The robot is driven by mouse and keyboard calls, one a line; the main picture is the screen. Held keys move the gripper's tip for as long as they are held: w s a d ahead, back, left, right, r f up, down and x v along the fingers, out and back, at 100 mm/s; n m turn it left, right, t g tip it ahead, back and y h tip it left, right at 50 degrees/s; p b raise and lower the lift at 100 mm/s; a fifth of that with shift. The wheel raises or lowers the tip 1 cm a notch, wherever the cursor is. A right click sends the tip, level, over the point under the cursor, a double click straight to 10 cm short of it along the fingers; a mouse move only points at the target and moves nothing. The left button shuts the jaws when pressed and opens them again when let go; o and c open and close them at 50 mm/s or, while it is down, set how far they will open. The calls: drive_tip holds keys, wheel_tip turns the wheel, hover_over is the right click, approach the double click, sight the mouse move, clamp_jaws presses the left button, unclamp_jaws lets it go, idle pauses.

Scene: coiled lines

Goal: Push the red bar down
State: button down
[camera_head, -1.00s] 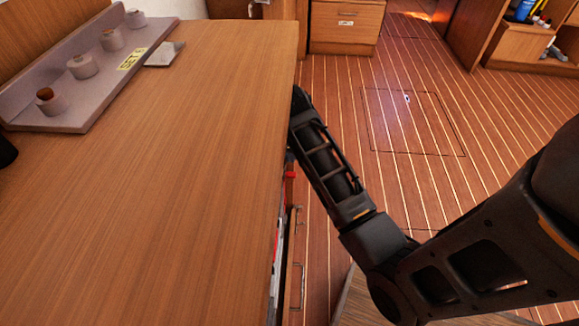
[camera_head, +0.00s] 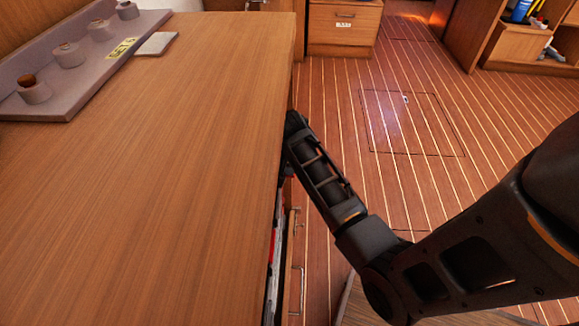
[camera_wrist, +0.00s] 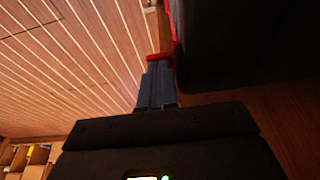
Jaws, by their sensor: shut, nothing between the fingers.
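The red bar (camera_wrist: 159,57) shows in the wrist view as a short red piece jutting left from the edge of a dark body. A red strip runs up from it along that edge. My gripper (camera_wrist: 157,68) is shut and empty, its blue-grey fingers together. The fingertips are right at the bar in the picture; whether they touch it I cannot tell. In the head view my arm reaches down beside the counter's right edge; the gripper and the bar are hidden there.
The wooden counter (camera_head: 170,150) fills the left of the head view, with a grey tray of several pegs (camera_head: 75,65) at its far left. Drawer fronts with handles (camera_head: 297,285) run below its right edge. The striped floor (camera_head: 390,180) to the right is open.

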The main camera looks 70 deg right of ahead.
drive_tip(key=shift+f, duration=1.45)
drive_tip(key=shift+s, duration=0.1)
